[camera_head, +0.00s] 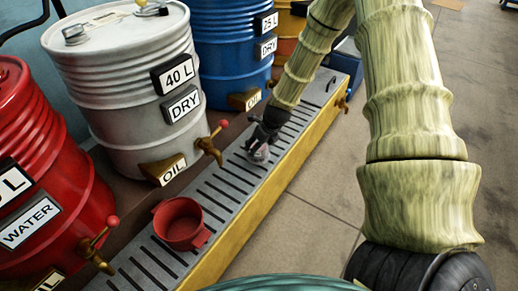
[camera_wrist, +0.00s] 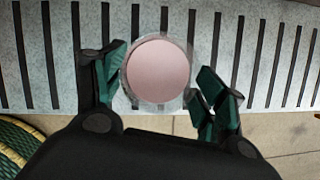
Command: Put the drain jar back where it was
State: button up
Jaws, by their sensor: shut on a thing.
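The drain jar (camera_wrist: 160,72) shows in the wrist view as a round, clear-walled vessel with a pale pink inside, seen from above. My gripper (camera_wrist: 163,88) has its green-padded fingers on either side of it and is shut on it. In the head view my gripper (camera_head: 263,138) points down at the slotted grate (camera_head: 225,183), with the clear jar (camera_head: 259,155) at its fingertips. The fingers partly hide the jar there. I cannot tell whether its base touches the grate.
A red cup (camera_head: 181,223) stands on the grate at the lower left. A white drum (camera_head: 125,85) with a red-knobbed tap (camera_head: 211,146), a red drum (camera_head: 40,170) and a blue drum (camera_head: 230,45) line the back. Open floor (camera_head: 320,185) lies right of the yellow edge.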

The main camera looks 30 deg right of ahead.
jog(key=shift+f, duration=0.65)
jog(key=shift+r, duration=0.1)
jog(key=o, duration=1.7)
